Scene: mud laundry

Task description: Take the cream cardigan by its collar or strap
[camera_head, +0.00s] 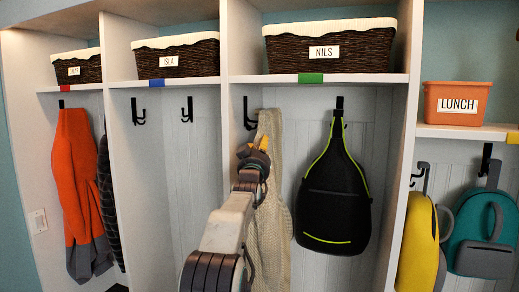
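The cream cardigan (274,212) is a long knitted garment. It hangs from a black hook at the left side of the cubby under the NILS basket. My gripper (257,146) is at the cardigan's upper left edge, a little below its top, and overlaps it in the picture. I cannot tell whether the fingers touch the cloth or are open or shut. My arm hides part of the cardigan's left side.
A black bag with lime trim (335,195) hangs right of the cardigan. An orange-grey jacket (78,180) hangs far left; yellow (417,240) and teal (485,225) bags hang far right. Upright dividers (397,150) bound the cubby. The ISLA cubby's hooks (187,110) are empty.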

